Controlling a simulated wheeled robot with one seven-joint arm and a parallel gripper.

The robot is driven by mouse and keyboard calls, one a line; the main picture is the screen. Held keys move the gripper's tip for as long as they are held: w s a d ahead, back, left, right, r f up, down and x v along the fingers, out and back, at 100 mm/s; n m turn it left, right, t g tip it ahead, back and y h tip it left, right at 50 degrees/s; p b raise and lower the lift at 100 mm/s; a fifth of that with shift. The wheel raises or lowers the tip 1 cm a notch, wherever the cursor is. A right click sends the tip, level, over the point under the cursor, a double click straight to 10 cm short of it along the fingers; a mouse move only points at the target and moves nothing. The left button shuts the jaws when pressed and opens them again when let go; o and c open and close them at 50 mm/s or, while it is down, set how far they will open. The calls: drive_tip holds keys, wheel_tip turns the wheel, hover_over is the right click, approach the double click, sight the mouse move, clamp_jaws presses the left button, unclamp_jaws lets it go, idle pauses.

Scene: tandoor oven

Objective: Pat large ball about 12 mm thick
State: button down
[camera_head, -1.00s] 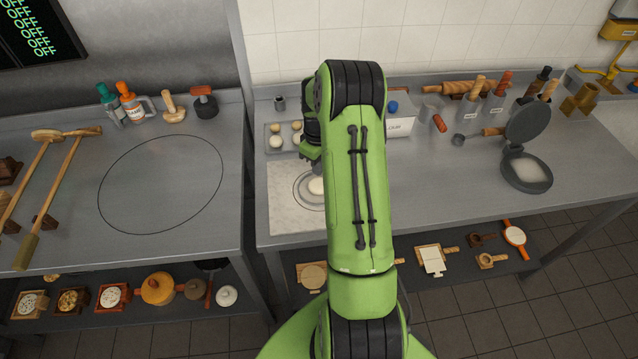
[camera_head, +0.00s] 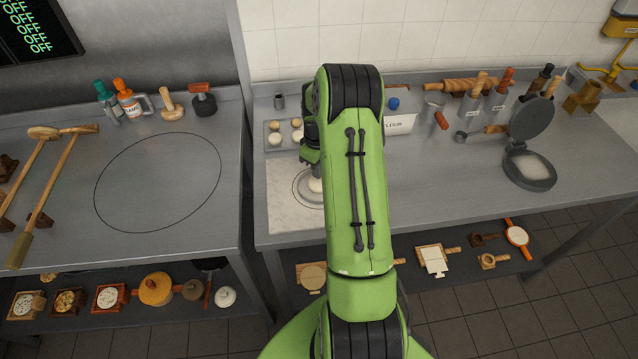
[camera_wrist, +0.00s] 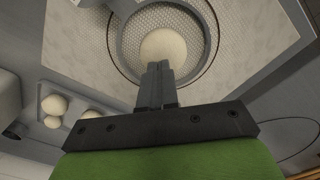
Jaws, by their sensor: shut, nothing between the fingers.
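A large pale dough ball (camera_head: 315,186) lies on the white marble board (camera_head: 285,205), inside a ring marked there. My arm hides its right side in the head view. In the wrist view the ball (camera_wrist: 163,46) looks round, with a grey ring (camera_wrist: 212,40) and a dotted surface around it. My gripper (camera_wrist: 159,68) is shut and empty. Its fingertips overlap the near edge of the ball in that view. I cannot tell whether they touch it.
A tray (camera_head: 267,135) with several dough balls stands behind the board. A flour box (camera_head: 399,124) is behind my arm. An open round press (camera_head: 528,170) stands on the right. The counter between my arm and the press is mostly clear.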

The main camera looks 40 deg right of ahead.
sight(319, 184)
drive_tip(key=shift+f+b, duration=0.3)
drive_tip(key=shift+f, duration=0.2)
drive_tip(key=shift+f+b, duration=0.3)
drive_tip(key=shift+f, duration=0.05)
idle(1.3)
idle(0.8)
wheel_tip(319, 184, up, 3)
drive_tip(key=shift+r+p, duration=0.1)
drive_tip(key=shift+p, duration=0.9)
drive_tip(key=shift+s+a+r+p, duration=0.2)
drive_tip(key=shift+s+r+p, duration=0.15)
drive_tip(key=shift+r, duration=0.35)
drive_tip(key=shift+f, duration=0.15)
